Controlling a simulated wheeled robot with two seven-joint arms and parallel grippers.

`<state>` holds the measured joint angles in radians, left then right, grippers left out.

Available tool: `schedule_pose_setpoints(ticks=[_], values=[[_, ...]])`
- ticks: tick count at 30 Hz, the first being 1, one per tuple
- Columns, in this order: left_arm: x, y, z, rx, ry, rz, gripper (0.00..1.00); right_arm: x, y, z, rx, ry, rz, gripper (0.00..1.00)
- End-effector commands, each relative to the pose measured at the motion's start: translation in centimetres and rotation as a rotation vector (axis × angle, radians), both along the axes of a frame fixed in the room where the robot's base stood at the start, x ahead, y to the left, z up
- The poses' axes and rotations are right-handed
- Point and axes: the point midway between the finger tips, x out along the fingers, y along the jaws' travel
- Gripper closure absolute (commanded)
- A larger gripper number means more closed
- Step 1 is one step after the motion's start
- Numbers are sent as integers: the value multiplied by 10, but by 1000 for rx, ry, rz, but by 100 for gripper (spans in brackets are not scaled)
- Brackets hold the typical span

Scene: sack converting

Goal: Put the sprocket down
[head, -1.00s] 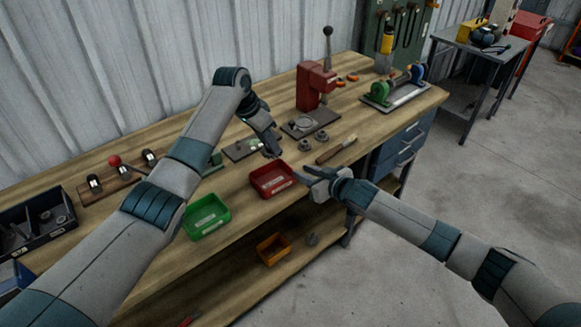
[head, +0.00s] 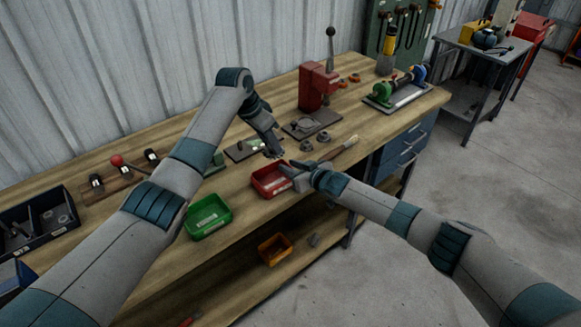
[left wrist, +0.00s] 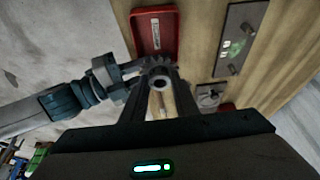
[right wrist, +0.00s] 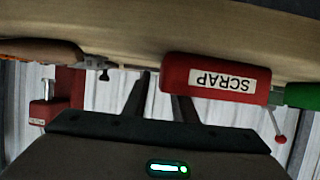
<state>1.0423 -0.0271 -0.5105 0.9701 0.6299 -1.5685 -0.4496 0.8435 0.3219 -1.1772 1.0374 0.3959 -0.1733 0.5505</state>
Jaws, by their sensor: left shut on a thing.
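The sprocket (left wrist: 160,80) is a small dark toothed ring with a central hole, held between the fingertips of my left gripper (left wrist: 158,86) in the left wrist view. In the head view my left gripper (head: 276,150) hangs above the bench just behind the red bin (head: 264,191); the sprocket is hard to make out there. My right gripper (head: 292,174) is at the red bin's right side with its fingers apart, apparently empty. In the right wrist view the bin (right wrist: 190,78) reads SCRAP and lies just beyond the fingers (right wrist: 160,88).
A green bin (head: 191,226) stands left of the red one. Behind are a dark plate with a green mark (head: 236,154), two small round metal parts (head: 307,146), a red press (head: 311,92) and a brush (head: 343,148). Bare bench (head: 232,188) shows between the bins.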

Motion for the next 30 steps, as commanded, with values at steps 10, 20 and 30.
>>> schedule_pose_setpoints(ticks=[10,20,30], values=[[0,0,1,-1,-2,-1,100,0,0,0,0,0,0,100],[-1,-1,-4,0,2,37,100,0,0,0,0,0,0,100],[-3,-2,-25,0,2,285,100,0,0,0,0,0,0,100]])
